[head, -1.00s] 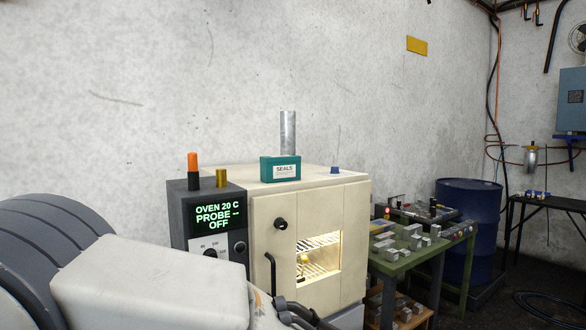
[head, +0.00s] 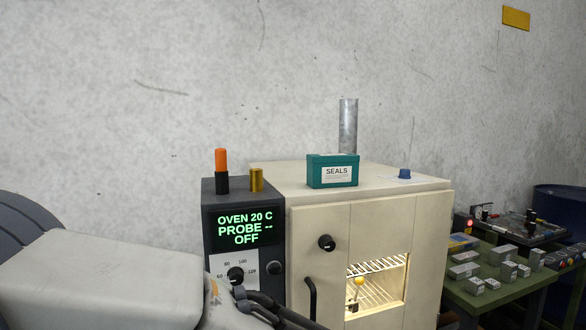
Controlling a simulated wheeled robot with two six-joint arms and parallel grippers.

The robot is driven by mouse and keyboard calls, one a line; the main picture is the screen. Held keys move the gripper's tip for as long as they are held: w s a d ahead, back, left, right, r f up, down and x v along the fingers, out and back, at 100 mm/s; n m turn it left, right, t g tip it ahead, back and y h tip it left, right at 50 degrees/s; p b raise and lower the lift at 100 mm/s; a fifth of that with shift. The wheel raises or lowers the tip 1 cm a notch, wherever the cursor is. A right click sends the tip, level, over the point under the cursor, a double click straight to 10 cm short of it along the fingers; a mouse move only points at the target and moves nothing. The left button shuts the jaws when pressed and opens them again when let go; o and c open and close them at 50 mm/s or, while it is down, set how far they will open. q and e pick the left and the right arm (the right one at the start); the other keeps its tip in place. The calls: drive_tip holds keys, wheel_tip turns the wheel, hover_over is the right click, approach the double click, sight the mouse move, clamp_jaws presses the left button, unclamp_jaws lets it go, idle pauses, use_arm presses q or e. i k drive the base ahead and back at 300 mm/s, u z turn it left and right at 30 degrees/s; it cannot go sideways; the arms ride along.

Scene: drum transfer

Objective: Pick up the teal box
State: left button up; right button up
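The teal box (head: 332,171), with a white label reading SEALS, sits upright on top of the cream oven (head: 270,172), near its front edge. A grey metal pipe stands behind it. My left arm comes in from the lower left, in front of the oven's control panel. Dark parts at its end (head: 262,305) show low by the oven door handle, apart from the box. I cannot make out its fingertips or whether they are open. My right gripper is not in view.
An orange-and-black cylinder (head: 221,172) and a brass cylinder (head: 257,180) stand on the control unit, left of the box. A blue cap (head: 404,173) lies to its right. A green table (head: 510,295) with metal blocks stands at right, by a blue drum (head: 560,205).

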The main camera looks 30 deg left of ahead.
sight(324, 170)
drive_tip(key=u, duration=0.75)
drive_tip(key=i, duration=0.65)
drive_tip(key=u, duration=0.75)
